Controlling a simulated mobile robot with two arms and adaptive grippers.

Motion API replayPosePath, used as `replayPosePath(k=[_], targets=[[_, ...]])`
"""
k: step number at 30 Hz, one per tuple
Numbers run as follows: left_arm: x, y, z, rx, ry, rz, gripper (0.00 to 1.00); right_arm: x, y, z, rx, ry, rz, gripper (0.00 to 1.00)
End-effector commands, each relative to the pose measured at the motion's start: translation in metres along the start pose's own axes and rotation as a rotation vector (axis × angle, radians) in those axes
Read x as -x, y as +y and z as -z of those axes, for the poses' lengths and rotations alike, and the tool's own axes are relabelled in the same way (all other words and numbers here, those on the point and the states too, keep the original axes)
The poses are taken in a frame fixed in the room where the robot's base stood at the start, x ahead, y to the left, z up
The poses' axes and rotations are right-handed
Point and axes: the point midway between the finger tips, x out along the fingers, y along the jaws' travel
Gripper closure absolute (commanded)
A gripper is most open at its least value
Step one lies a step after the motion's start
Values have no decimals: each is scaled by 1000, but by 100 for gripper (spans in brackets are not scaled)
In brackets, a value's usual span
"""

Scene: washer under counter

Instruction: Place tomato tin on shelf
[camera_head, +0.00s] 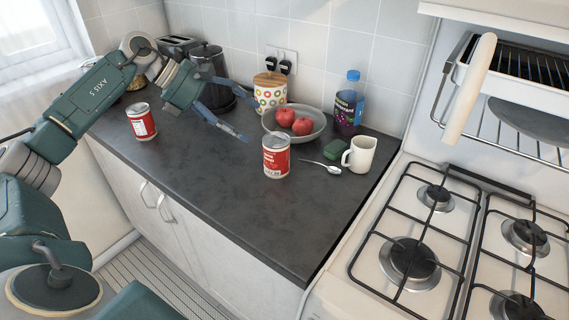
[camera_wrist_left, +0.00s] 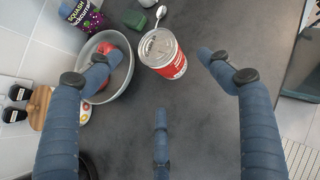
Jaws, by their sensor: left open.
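A red and white tin (camera_head: 276,157) stands upright near the middle of the dark counter; it also shows in the left wrist view (camera_wrist_left: 163,54). A second red and white tin (camera_head: 141,121) stands upright farther left on the counter. I cannot read either label well enough to tell which is tomato. My left gripper (camera_head: 243,124) is open and empty, to the left of the middle tin and a little above the counter. In the left wrist view its fingers (camera_wrist_left: 161,75) spread on either side of that tin without touching it. No shelf is clearly visible. My right gripper is not in view.
A grey bowl (camera_head: 318,129) with red apples stands behind the middle tin. A spoon (camera_head: 321,166), a white mug (camera_head: 359,154), a green sponge (camera_head: 317,149) and a squash bottle (camera_head: 348,104) are nearby. The gas hob (camera_head: 400,215) is right. The front counter (camera_head: 235,205) is clear.

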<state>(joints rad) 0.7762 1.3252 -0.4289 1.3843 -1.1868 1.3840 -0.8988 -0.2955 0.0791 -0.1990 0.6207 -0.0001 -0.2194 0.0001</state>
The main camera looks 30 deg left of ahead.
Motion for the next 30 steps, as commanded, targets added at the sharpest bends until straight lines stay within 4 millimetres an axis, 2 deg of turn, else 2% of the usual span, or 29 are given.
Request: replayPosePath(k=[2, 9, 14, 20, 24, 30], targets=[[-3, 0, 6, -4, 20, 3, 21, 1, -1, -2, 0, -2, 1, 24], [-39, -1, 5, -4, 19, 5, 21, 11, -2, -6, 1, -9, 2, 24], [-51, -1, 5, -4, 19, 4, 21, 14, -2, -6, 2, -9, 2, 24], [-77, -3, -2, -3, 18, 8, 21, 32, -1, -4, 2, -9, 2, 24], [-96, -3, 0, -3, 18, 6, 21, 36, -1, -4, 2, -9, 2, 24], [-102, -2, 2, -4, 17, 3, 21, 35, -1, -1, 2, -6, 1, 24]])
